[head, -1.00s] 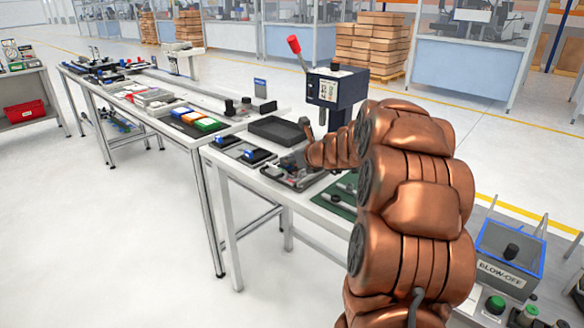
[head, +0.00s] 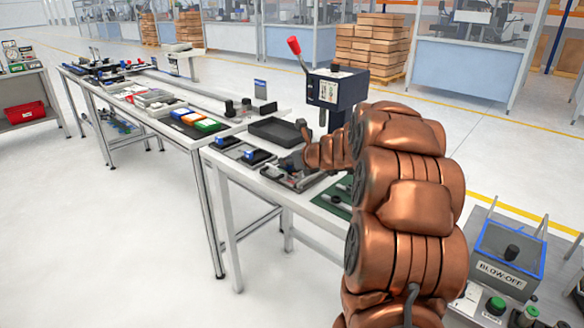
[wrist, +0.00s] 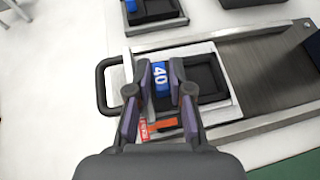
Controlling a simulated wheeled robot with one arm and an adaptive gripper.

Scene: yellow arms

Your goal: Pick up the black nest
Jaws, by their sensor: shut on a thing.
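The black nest (wrist: 207,77) is a shallow black tray with a blue block (wrist: 161,84) marked 40 at its left end. In the wrist view it lies over the pale plate of a metal slide fixture (wrist: 270,82). My gripper (wrist: 161,69) has one finger on each side of the blue block and is shut on it. I cannot tell whether the nest is lifted clear of the plate. In the head view my gripper (head: 294,163) is over the fixture at the near table, and my arm hides much of it.
Similar black trays with blue blocks (head: 258,156) lie to the left on the table. An empty dark bin (head: 275,131) stands behind, and a press with a red-knobbed lever (head: 336,90) behind right. A red piece (wrist: 144,129) lies below the nest. A green mat (head: 338,199) is at right.

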